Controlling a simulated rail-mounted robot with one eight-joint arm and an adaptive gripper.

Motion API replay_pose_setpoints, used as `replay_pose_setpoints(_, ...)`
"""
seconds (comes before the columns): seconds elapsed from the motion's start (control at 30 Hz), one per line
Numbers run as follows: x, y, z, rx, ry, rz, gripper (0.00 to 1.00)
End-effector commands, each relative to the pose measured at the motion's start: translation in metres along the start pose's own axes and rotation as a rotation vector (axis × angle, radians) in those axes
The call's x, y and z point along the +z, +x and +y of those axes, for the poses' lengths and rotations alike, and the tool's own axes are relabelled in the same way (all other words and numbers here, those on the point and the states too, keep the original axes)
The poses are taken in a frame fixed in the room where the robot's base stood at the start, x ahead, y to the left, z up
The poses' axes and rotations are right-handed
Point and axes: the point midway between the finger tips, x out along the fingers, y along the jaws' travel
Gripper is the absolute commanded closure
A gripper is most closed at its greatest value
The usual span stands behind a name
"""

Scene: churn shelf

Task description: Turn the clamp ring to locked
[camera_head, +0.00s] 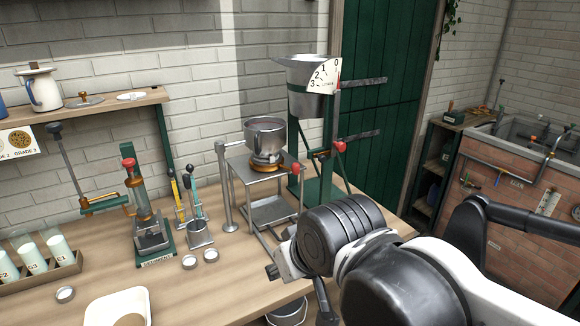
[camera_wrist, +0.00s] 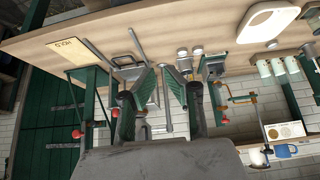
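A red knob (camera_head: 296,167) shows at the right of the stand top. I cannot read the ring's lock position. In the wrist view, my gripper (camera_wrist: 160,82) is open, its two fingers apart with nothing seen held between them. The ring is not clear in that view. In the head view, my arm hides most of the gripper, which is at the bench's front edge, to the right of and nearer than the stand.
A green-framed hopper (camera_head: 312,100) with a dial stands right behind the stand. A tube rack (camera_head: 45,268) and white tray (camera_head: 118,308) lie farther left. A bucket (camera_head: 287,313) is below the bench.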

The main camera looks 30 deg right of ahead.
Motion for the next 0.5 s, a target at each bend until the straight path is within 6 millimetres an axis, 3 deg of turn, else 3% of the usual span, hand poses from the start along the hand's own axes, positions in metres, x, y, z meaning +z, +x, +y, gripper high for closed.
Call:
replay_pose_setpoints(0.03,-0.004,-0.001,0.001,0.001,-0.005,-0.004,0.81)
replay_pose_setpoints(0.2,-0.04,-0.009,0.009,0.011,-0.056,-0.043,0.59)
replay_pose_setpoints(0.5,-0.134,-0.015,0.036,0.02,-0.208,-0.159,0.59)
